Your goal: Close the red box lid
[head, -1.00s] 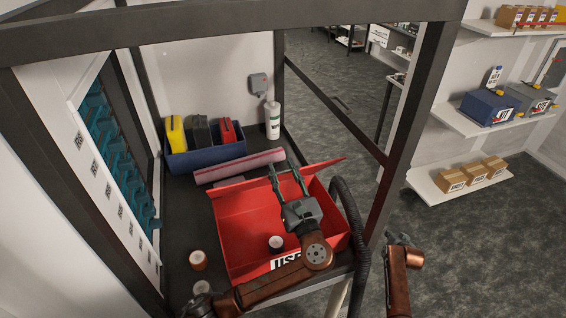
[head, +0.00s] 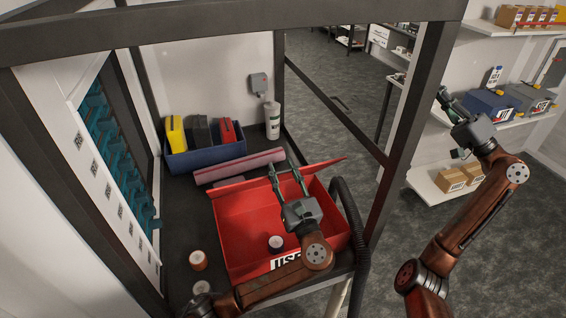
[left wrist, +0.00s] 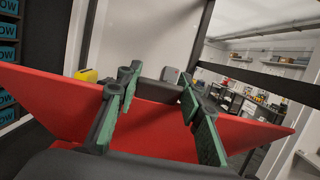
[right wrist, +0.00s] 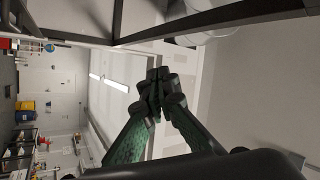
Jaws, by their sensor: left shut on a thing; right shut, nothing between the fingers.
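The red box (head: 235,230) stands open on the dark bench in the head view, with a small white-topped cup (head: 276,243) inside. Its red lid (head: 320,168) is tilted up at the far side. In the left wrist view the lid (left wrist: 60,100) spans the picture. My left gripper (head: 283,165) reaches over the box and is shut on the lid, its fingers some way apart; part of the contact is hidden. My right gripper (head: 445,97) is raised right of the bench, away from the box. It is shut and empty, its fingertips together in the right wrist view (right wrist: 160,82).
A blue bin (head: 208,155) with coloured containers and a white bottle (head: 272,121) stand behind the box. A pink bar (head: 240,167) lies between. A black hose (head: 352,225) and a frame post (head: 408,125) are on the right.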

